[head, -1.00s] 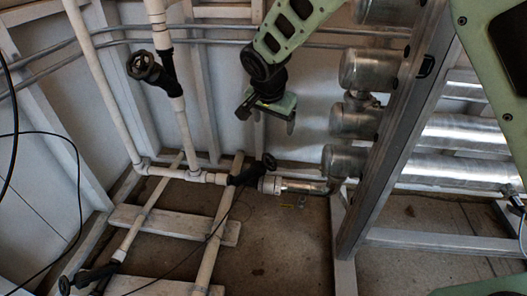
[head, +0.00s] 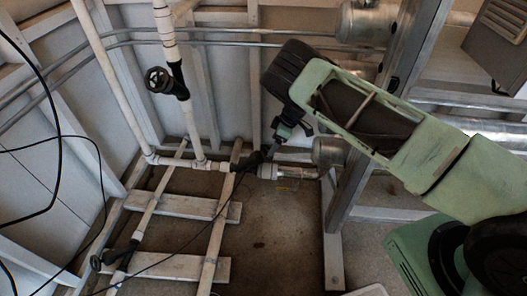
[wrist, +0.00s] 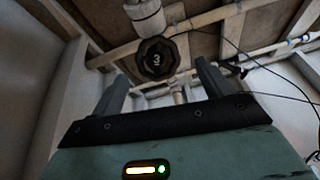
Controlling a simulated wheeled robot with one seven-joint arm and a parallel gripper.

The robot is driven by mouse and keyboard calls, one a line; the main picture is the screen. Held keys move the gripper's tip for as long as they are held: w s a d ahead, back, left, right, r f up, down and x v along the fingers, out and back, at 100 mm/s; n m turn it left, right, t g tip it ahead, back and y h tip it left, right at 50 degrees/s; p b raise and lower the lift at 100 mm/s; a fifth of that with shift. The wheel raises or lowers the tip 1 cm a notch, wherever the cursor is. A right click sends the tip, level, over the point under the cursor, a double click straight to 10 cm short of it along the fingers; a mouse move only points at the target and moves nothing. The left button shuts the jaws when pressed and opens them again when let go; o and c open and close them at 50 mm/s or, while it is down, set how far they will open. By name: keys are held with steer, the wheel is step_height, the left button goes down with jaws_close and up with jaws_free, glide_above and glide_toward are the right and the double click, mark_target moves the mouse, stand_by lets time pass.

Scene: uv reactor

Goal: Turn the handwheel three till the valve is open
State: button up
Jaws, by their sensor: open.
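Handwheel three (wrist: 157,58) is a dark, lobed wheel with a white "3" on its hub. In the wrist view it faces me between and beyond the two finger tips. My gripper (wrist: 159,74) is open, with one finger on each side of the wheel in the picture. I cannot tell whether either finger touches it. In the head view my gripper (head: 282,134) is at the black valve body (head: 248,161) on the low white pipe. My gripper and arm largely hide the wheel there.
Another dark handwheel (head: 157,80) is on the upright pipe at the upper left, and one more (head: 97,263) is low at the left. A metal frame post (head: 345,205) and steel cylinders (head: 362,24) stand to the right. Thin black cables hang at the left.

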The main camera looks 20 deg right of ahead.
mark_target(267, 152)
steer(key=b+x, duration=0.1)
steer(key=x, duration=0.6)
steer(key=shift+r, duration=0.1)
steer(key=shift+a, duration=0.1)
steer(key=c, duration=0.8)
